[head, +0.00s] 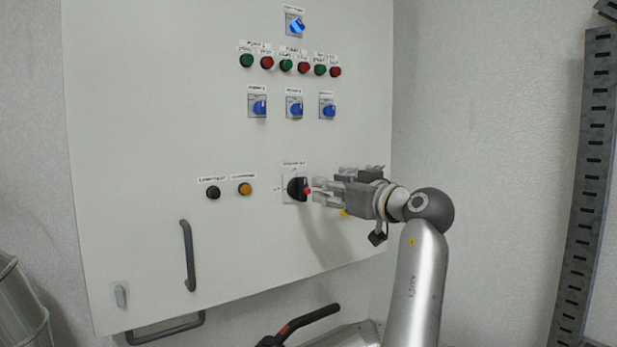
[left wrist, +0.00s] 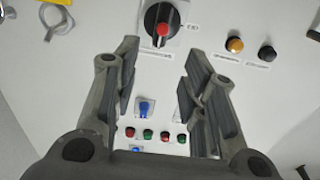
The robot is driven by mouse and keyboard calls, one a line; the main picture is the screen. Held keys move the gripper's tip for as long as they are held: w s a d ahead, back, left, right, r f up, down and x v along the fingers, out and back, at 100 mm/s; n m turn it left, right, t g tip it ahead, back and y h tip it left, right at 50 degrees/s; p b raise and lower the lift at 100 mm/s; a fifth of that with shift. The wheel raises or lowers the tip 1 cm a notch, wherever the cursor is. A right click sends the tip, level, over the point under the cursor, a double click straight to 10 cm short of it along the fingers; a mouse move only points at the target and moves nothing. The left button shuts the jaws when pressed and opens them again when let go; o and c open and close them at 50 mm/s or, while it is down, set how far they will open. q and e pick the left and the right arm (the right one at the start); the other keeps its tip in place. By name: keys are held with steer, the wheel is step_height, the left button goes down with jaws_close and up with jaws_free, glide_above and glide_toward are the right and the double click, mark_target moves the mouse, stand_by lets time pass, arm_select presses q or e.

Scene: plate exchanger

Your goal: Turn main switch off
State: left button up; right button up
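The main switch (head: 297,188) is a black rotary knob with a red part, on a pale square plate low on the white cabinet door. In the left wrist view the black knob (left wrist: 161,20) with its red bar shows at the top, beyond the fingertips and roughly centred between them. My left gripper (head: 320,190) is just right of the knob in the head view, fingers pointing at it. In the left wrist view the gripper's two fingers (left wrist: 160,52) are spread apart with nothing between them. Contact with the knob is not visible. My right gripper is not in view.
The cabinet door (head: 150,120) carries blue rotary switches (head: 296,109), green and red buttons (head: 286,65), and a black button (head: 213,192) and orange button (head: 245,189) left of the main switch. A grey handle (head: 188,255) stands out lower left. A perforated metal post (head: 590,180) is at right.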

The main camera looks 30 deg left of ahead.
mark_target(305, 183)
arm_select(q)
steer(key=p+x, duration=0.4)
steer(key=x, duration=0.3)
steer(key=shift+w+a+r, duration=0.1)
steer(key=shift+a, duration=0.2)
steer(key=shift+x, duration=0.8)
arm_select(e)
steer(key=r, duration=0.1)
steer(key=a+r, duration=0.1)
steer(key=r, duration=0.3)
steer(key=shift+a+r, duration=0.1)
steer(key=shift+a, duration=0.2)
arm_select(q)
steer(key=shift+d, duration=0.1)
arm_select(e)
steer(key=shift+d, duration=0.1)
arm_select(q)
jaws_close()
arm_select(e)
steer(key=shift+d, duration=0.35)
